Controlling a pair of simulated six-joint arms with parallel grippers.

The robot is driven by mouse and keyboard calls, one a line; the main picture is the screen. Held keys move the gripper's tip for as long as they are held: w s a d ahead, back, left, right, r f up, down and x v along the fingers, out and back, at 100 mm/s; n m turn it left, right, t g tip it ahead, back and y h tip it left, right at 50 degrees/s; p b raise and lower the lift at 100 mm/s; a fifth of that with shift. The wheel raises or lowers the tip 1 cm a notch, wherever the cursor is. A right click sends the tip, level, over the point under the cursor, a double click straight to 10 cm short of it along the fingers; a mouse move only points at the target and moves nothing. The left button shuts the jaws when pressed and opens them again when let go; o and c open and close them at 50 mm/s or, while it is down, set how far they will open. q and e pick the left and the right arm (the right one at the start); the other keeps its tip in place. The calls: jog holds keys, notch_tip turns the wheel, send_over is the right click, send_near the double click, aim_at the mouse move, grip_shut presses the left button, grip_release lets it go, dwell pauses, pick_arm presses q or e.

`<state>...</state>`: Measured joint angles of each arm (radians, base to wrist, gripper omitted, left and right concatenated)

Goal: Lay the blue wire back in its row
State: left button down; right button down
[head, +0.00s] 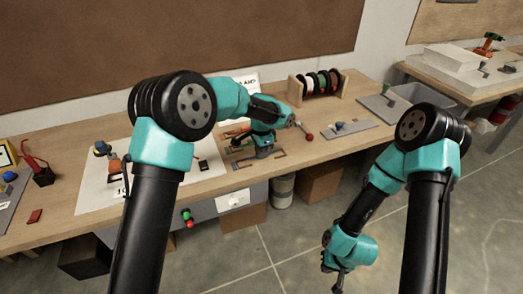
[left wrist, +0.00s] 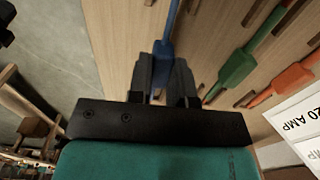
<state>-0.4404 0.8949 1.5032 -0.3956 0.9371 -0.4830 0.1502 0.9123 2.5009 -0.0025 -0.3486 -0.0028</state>
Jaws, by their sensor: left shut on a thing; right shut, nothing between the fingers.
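My left gripper (left wrist: 165,72) is shut on the blue wire (left wrist: 171,28), which runs up out of the left wrist view from between the fingers. My right gripper (head: 338,286) is shut and empty, hanging over the floor in front of the bench.
A white card marked 20 AMP (left wrist: 295,122) lies beside the orange wire. A rack of spools (head: 320,83) stands at the back of the bench. A grey plate with small parts (head: 365,133) lies to the right. A red-topped tool (head: 40,172) stands far left.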

pick_arm(q)
jog(key=shift+f, duration=0.65)
dwell(0.4)
jog(key=c, duration=1)
grip_release()
jog(key=shift+o, duration=0.2)
notch_tip(320, 180, up, 18)
jog(key=shift+f, duration=0.25)
